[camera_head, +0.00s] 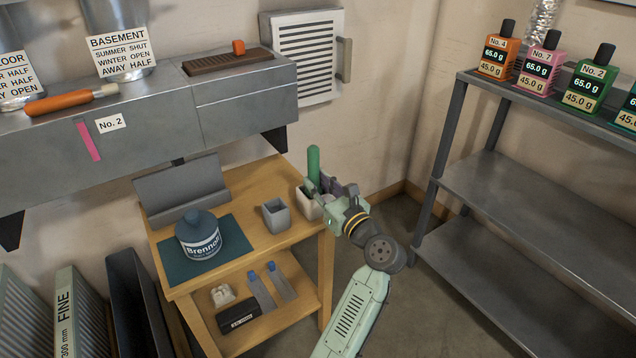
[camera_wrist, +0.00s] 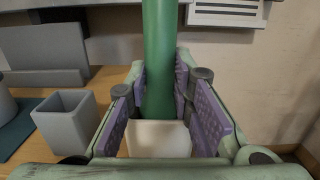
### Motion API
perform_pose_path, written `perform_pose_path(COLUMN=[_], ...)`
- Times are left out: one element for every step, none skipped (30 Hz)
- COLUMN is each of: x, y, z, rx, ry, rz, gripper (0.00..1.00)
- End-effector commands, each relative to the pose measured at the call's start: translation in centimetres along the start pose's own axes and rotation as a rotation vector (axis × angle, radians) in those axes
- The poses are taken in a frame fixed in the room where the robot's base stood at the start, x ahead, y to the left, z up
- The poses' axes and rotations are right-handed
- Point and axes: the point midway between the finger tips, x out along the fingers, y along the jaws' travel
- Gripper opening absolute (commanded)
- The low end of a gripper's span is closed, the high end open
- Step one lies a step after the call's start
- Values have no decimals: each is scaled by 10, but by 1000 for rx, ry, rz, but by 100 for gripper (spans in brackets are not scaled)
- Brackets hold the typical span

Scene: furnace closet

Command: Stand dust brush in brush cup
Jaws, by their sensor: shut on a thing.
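The dust brush (camera_head: 313,166) has a green handle and stands upright at the right end of the wooden table. My gripper (camera_head: 332,196) is shut on this handle, with purple pads at either side of it in the wrist view (camera_wrist: 160,95). A pale cream block-like part (camera_wrist: 158,140) is directly below the handle; I cannot tell whether it is the brush's head or a separate holder. A grey, square, open-topped cup (camera_head: 276,215) stands on the table left of the brush, apart from my gripper. It also shows in the wrist view (camera_wrist: 67,125) and looks empty.
A blue-grey labelled bottle (camera_head: 198,237) sits on a dark teal mat (camera_head: 176,272), before a grey upright panel (camera_head: 183,190). The table's lower shelf (camera_head: 300,302) holds small items. A metal shelf unit (camera_head: 500,190) stands right; a metal duct (camera_head: 240,110) runs above.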

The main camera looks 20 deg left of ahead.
Motion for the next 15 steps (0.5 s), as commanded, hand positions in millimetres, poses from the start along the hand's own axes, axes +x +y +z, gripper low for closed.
perform_pose_path(x=[0, 0, 0, 0, 0, 0, 0, 0, 0, -1, -1, -1, -1, -1, -1], y=[0, 0, 0, 0, 0, 0, 0, 0, 0, 0, 0, 0, 0, 0, 0], z=[-2, -3, -4, -5, -5, -6, -7, -8, -9, -9, -10, -10, -10, -10, -10], rx=[0, 0, 0, 0, 0, 0, 0, 0, 0, 0, 0, 0, 0, 0, 1], ry=[0, 0, 0, -1, -1, -1, -1, -1, -1, -1, -1, -1, -1, 0, 0], rz=[0, 0, 0, 0, 0, 0, 0, 0, 0, 0, 0, 0, 0, 0, 0], gripper=[0, 0, 0, 0, 0, 0, 0, 0, 0, 0, 0, 22, 24, 26, 29])
